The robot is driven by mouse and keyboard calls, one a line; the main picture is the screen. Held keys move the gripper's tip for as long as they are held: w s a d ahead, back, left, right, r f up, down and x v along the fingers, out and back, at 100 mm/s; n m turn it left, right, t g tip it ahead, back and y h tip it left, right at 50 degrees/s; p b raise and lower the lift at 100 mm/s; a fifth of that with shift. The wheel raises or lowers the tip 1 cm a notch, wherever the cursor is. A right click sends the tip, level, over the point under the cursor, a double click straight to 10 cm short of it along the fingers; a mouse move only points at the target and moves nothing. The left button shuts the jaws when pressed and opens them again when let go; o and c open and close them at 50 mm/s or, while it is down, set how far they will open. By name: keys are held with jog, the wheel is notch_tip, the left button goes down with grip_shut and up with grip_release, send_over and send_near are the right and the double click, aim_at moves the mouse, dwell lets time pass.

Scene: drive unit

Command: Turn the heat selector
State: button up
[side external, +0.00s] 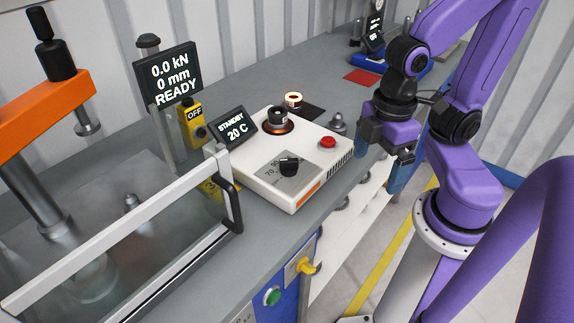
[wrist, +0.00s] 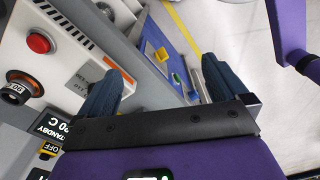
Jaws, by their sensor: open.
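The heat selector (side external: 289,165) is a black knob on a grey plate on top of a white heater box (side external: 262,178). Its scale reads partly "70, 90". My gripper (side external: 381,158) is open and empty, to the right of the box, with blue fingers apart. It touches neither the box nor the knob. In the wrist view my gripper (wrist: 165,78) also shows open, with nothing between the fingers. There the box (wrist: 62,55) lies at left, partly behind the left finger, and I cannot make out the knob.
A red button (side external: 328,142) and a dark round post with an orange ring (side external: 277,121) stand on the box. A display (side external: 234,127) reads "STANDBY 20 C". A glass guard with a black handle (side external: 231,205) stands to the left. Free space lies beyond the bench edge.

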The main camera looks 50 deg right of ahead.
dwell(0.3)
jog(key=c, duration=0.4)
jog(key=shift+w+a+r, duration=0.1)
jog(key=shift+w+a, duration=0.05)
jog(key=shift+w, duration=0.15)
jog(key=c, duration=0.6)
jog(key=shift+m, duration=0.9)
jog(key=w+r, duration=0.1)
jog(key=w, duration=0.2)
jog(key=w+a+r, duration=0.1)
jog(key=w, duration=0.2)
jog(key=w+a+r, duration=0.1)
jog(key=w, duration=0.2)
jog(key=shift+r, duration=0.4)
jog(key=shift+c, duration=0.4)
jog(key=m, duration=0.2)
send_near(289, 160)
notch_tip(289, 160, down, 9)
jog(key=shift+w+a+r, duration=0.1)
jog(key=shift+w, duration=0.05)
grip_shut()
